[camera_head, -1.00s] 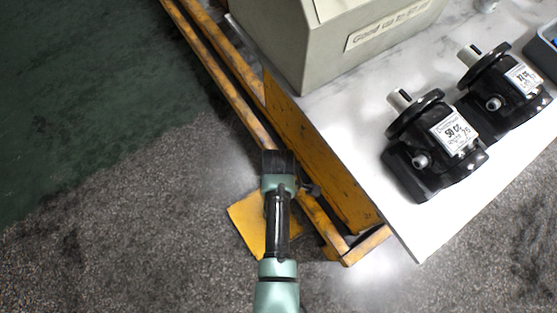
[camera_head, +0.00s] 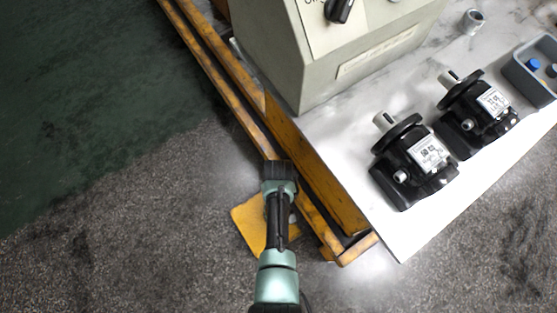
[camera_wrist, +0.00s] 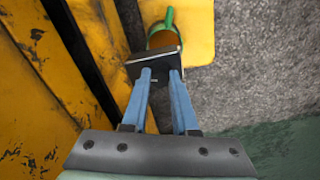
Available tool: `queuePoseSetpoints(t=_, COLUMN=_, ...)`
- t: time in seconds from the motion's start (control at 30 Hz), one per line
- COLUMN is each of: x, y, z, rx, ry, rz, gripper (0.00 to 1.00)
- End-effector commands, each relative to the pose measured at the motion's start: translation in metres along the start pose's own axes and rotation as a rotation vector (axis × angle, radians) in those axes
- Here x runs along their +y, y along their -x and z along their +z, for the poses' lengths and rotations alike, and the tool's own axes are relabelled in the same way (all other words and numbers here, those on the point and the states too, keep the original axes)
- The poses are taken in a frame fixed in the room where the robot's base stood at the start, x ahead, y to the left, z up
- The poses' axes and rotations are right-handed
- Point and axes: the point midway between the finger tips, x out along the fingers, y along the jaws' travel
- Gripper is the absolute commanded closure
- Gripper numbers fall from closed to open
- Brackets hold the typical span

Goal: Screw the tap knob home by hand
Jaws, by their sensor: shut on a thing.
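In the wrist view my gripper (camera_wrist: 160,73) has its two blue fingers closed on a dark, square-faced piece (camera_wrist: 138,68). I cannot tell for sure that this is the tap knob. An amber, rounded part (camera_wrist: 162,40) with a green tip (camera_wrist: 169,18) shows just past the piece. I cannot tell whether they touch it. In the head view the dark end of my arm (camera_head: 281,171) is beside the yellow bench frame, and my fingers and the held piece are hidden there.
A worn yellow frame (camera_head: 316,185) runs close along my arm, with a yellow plate (camera_head: 252,224) low beside it. The white bench top (camera_head: 385,218) holds two black motors (camera_head: 412,165) (camera_head: 478,115), a grey cabinet (camera_head: 318,80), a metal ring (camera_head: 472,20) and a grey bin (camera_head: 522,80). Floor at left is clear.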

Motion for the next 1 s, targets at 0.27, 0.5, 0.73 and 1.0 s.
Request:
queuePoseSetpoints(t=0.27, x=0.0, y=0.0015, z=0.0003, rx=-0.001, ry=-0.264, rz=0.0, gripper=1.0)
queuePoseSetpoints(t=0.5, x=-0.0001, y=0.0014, z=-0.0003, rx=0.0, ry=-0.491, rz=0.0, gripper=1.0)
queuePoseSetpoints(t=0.73, x=-0.0001, y=0.0009, z=0.0001, rx=-0.001, ry=-0.71, rz=0.0, gripper=1.0)
queuePoseSetpoints(t=1.0, x=-0.0002, y=0.0007, z=0.0, rx=-0.001, ry=-0.956, rz=0.0, gripper=1.0)
